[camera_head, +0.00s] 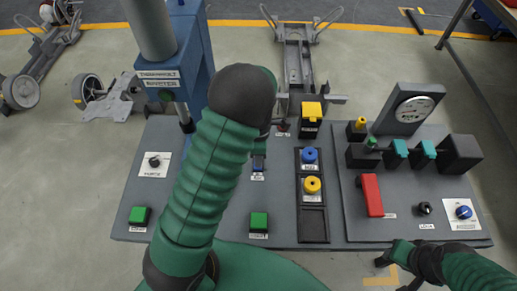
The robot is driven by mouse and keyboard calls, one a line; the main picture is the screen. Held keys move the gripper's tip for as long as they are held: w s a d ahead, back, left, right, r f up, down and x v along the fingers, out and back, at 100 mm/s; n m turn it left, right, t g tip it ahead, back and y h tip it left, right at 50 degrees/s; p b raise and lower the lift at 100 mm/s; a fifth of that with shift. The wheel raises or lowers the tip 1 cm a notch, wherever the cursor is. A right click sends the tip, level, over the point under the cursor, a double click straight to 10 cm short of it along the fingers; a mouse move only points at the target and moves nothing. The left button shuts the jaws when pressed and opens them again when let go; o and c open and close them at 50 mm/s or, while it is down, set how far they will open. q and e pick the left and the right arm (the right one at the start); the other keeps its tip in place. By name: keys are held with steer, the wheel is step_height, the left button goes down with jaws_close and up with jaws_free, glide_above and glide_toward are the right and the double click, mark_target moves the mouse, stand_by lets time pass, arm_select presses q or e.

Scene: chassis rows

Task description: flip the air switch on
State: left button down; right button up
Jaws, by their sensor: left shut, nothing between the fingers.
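A grey control panel (215,232) carries several buttons, knobs and levers. A small blue switch (258,164) with a white label sits near the panel's middle, partly hidden by my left arm. My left gripper (262,146) is shut and empty, just above or at this switch; contact cannot be told. My green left arm hides much of it and of the panel behind. My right gripper (385,262) is low at the right, off the panel's front edge, and its fingers are unclear.
Green buttons (259,222) sit along the front. Blue (310,155) and yellow (312,185) knobs share a dark strip. A red lever (371,195), teal-handled valves (397,150) and a gauge (414,108) stand at right. A blue post (195,60) rises behind.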

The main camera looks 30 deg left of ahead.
arm_select(q)
steer(key=shift+s+f, duration=0.1)
steer(key=shift+f, duration=0.55)
steer(key=shift+a, duration=0.1)
steer(key=shift+s+f, duration=0.1)
steer(key=shift+f, duration=0.05)
steer(key=shift+w+a+r+p, duration=0.1)
steer(key=shift+w+a+p, duration=0.15)
steer(key=shift+w, duration=0.15)
steer(key=shift+w+a+r+p, duration=0.1)
steer(key=shift+w+p, duration=0.15)
steer(key=shift+w, duration=0.1)
